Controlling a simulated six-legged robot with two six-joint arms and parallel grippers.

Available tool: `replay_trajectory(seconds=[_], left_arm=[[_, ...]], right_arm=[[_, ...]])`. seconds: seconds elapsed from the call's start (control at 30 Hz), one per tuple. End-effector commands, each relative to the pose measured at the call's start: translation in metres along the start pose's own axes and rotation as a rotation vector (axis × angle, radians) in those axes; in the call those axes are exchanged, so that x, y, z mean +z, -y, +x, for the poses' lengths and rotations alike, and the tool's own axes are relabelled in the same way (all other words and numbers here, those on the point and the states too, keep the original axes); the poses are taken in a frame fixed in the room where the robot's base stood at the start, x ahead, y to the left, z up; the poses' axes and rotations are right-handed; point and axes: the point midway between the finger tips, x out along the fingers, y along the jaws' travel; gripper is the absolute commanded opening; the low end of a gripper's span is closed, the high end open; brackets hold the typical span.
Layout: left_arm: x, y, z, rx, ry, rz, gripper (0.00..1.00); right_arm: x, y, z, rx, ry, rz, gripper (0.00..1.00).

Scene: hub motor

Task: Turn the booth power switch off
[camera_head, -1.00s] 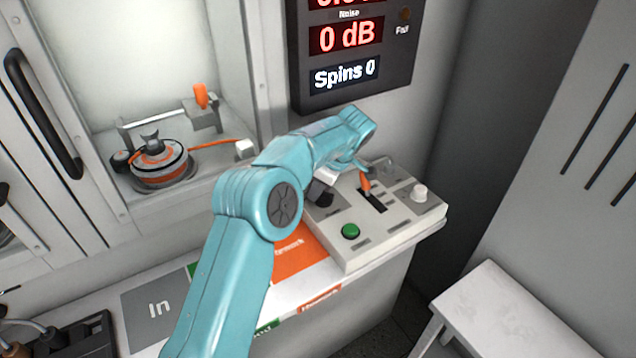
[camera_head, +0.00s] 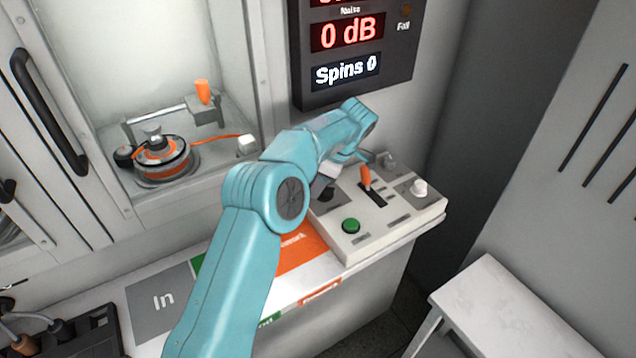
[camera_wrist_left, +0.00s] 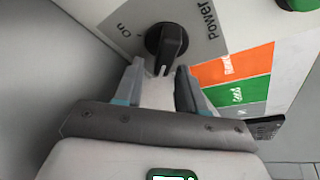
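The booth power switch is a black rotary knob (camera_wrist_left: 167,45) on a grey plate marked "On" and "Power" in the left wrist view. A pale mark shows on the knob's tip nearest the gripper. My left gripper (camera_wrist_left: 160,76) is open, with one finger on each side of the space just below the knob, and holds nothing. I cannot tell whether the fingers touch it. In the head view the knob (camera_head: 324,191) is partly hidden by my left arm, whose wrist is above the control box (camera_head: 347,246). My right gripper is not in view.
The box also carries a green button (camera_head: 351,226), an orange-handled lever (camera_head: 366,178) and a white knob (camera_head: 420,187). A display (camera_head: 345,70) reading "0 dB" and "Spins 0" hangs behind. A motor (camera_head: 160,155) sits in the booth at left. A white stool (camera_head: 500,310) stands at right.

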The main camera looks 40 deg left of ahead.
Motion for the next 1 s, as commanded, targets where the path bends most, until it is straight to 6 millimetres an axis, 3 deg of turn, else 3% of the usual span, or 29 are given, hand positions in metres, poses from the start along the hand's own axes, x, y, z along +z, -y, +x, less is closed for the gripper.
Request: replay_trajectory(seconds=[0.27, 0.43, 0.63, 0.8, 1.0], left_arm=[[0.001, 0.001, 0.001, -0.003, 0.0, 0.003, 0.44], [0.001, 0.0, -0.014, -0.001, 0.0, 0.002, 0.44], [0.001, 0.0, -0.065, 0.001, 0.002, 0.003, 0.44], [-0.001, 0.0, -0.115, 0.0, 0.001, 0.003, 0.44], [-0.002, 0.0, -0.152, -0.003, 0.0, 0.004, 0.44]], right_arm=[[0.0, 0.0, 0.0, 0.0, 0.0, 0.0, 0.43], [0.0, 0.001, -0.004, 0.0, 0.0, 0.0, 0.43], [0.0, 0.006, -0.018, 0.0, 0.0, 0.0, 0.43], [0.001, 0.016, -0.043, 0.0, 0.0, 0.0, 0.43], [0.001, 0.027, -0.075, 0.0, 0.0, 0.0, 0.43]])
